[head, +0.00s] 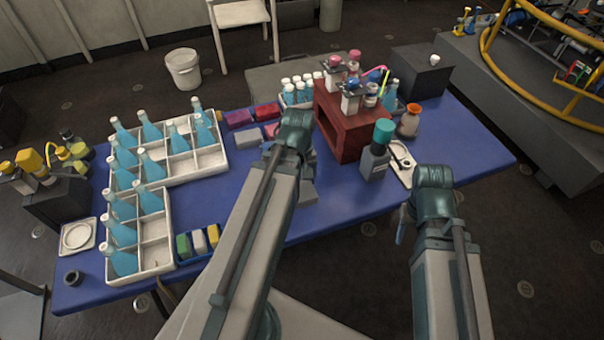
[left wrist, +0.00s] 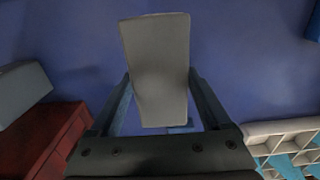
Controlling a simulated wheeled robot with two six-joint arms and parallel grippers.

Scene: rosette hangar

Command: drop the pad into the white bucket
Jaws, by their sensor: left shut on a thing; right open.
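The pad (left wrist: 157,70) is a light grey slab held between the fingers of my left gripper (left wrist: 158,115), shut on it above the blue table. The white bucket (head: 183,72) stands on the floor beyond the table's far left edge, away from my left arm. My right gripper (head: 402,226) is open and empty near the table's front edge at the right, its fingers partly hidden by its own wrist.
White divided trays (head: 183,166) with blue bottles fill the table's left. A dark red box (head: 349,132) with bottles on top stands right of my left arm. Coloured blocks (head: 238,118) lie near the far edge.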

